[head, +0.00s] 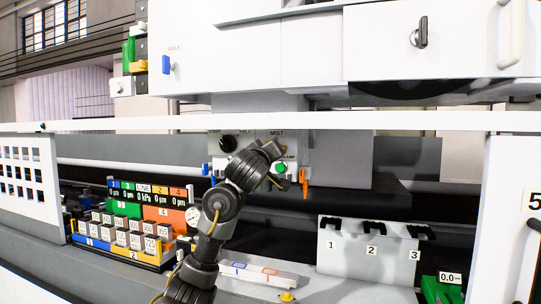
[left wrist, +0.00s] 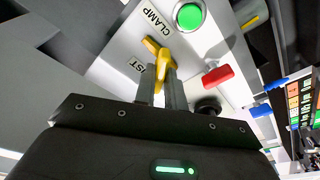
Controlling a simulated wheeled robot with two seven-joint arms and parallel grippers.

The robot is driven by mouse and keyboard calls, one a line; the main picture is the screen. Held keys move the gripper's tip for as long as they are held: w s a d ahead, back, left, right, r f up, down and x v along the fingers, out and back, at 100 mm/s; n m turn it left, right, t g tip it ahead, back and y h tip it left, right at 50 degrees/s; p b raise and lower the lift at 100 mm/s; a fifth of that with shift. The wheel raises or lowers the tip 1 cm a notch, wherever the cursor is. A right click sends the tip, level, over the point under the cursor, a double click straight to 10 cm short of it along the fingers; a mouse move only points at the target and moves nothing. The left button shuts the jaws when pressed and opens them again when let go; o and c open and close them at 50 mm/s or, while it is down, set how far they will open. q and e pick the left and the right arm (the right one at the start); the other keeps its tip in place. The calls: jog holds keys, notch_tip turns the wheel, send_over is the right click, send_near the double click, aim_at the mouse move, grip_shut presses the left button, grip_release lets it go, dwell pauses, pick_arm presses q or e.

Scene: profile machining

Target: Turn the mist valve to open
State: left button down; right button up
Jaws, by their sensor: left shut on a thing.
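The mist valve has a yellow handle (left wrist: 161,58) on the pale control panel (left wrist: 118,72). It sits next to a partly hidden label ending in "IST" in the left wrist view. My left gripper (left wrist: 164,88) is shut on this handle, with one finger on each side of its lower part. In the head view my left gripper (head: 272,151) reaches the panel just below the MIST label (head: 277,133), and my dark arm hides part of the panel. My right gripper is in neither view.
Close to the handle are a green button (left wrist: 189,16) marked CLAMP, a red lever (left wrist: 217,76) and a black knob (head: 227,144). A white rail (head: 400,122) crosses above the panel. Below stand a block rack (head: 122,257) and a numbered grey holder (head: 350,262).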

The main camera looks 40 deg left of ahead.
pick_arm(q)
jog(key=n+b, duration=0.1)
jog(key=n, duration=0.1)
jog(key=shift+n, duration=0.4)
jog(key=n+g+b, duration=0.1)
jog(key=n+b, duration=0.1)
jog(key=n, duration=0.2)
jog(key=shift+n+y, duration=0.3)
jog(key=shift+n, duration=0.1)
